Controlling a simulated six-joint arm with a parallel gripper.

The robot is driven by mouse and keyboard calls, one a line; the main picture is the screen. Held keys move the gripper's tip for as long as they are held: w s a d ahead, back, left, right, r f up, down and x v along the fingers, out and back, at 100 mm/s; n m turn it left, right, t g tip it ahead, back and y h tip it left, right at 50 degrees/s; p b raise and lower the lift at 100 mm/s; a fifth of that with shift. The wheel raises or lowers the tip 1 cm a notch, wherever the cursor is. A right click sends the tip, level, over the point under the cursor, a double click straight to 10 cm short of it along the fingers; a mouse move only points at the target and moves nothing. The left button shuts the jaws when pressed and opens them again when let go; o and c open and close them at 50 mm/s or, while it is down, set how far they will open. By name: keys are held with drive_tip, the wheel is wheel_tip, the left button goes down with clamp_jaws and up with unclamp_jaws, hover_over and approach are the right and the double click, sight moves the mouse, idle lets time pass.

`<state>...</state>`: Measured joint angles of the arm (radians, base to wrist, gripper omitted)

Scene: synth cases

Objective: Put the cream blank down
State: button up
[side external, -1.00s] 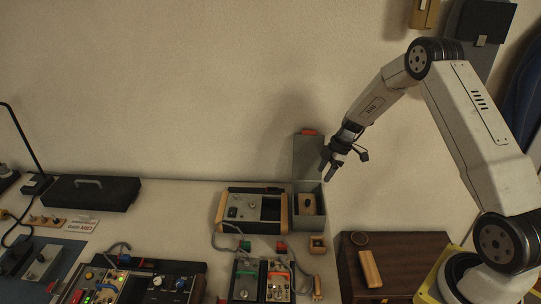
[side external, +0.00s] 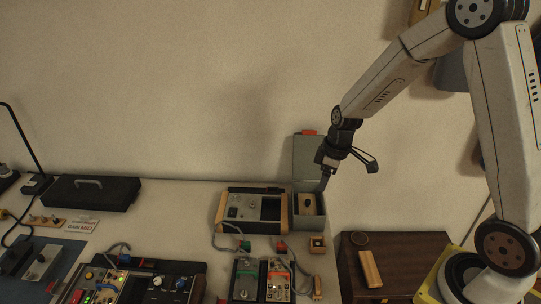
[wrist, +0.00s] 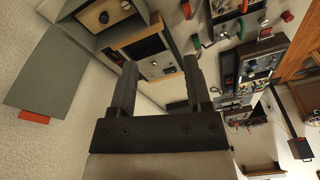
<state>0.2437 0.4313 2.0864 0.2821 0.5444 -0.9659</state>
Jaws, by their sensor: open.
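In the side view my gripper (side external: 325,180) is open, just above the open grey case (side external: 321,224). In the wrist view nothing shows between the fingers of my gripper (wrist: 160,64). A cream-tan block (side external: 301,209) with a dark round spot sits inside the case; it also shows in the wrist view (wrist: 90,20), apart from my fingers. A plain tan bar (side external: 370,268) lies on a dark brown box. I cannot tell for sure which of these is the cream blank.
A wood-sided instrument (side external: 240,213) stands left of the case. The case's raised lid (side external: 304,152) stands behind my gripper. Panels with knobs and cables (side external: 130,285) fill the front left. A black case (side external: 92,194) lies further left.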

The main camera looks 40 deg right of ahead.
drive_tip(key=s+a+r+m+t+h, duration=0.1)
drive_tip(key=s+a+r+m, duration=0.2)
drive_tip(key=s, duration=0.8)
drive_tip(key=shift+s+a+r+m, duration=0.15)
drive_tip(key=shift+a+m, duration=1.15)
drive_tip(key=shift+a, duration=0.8)
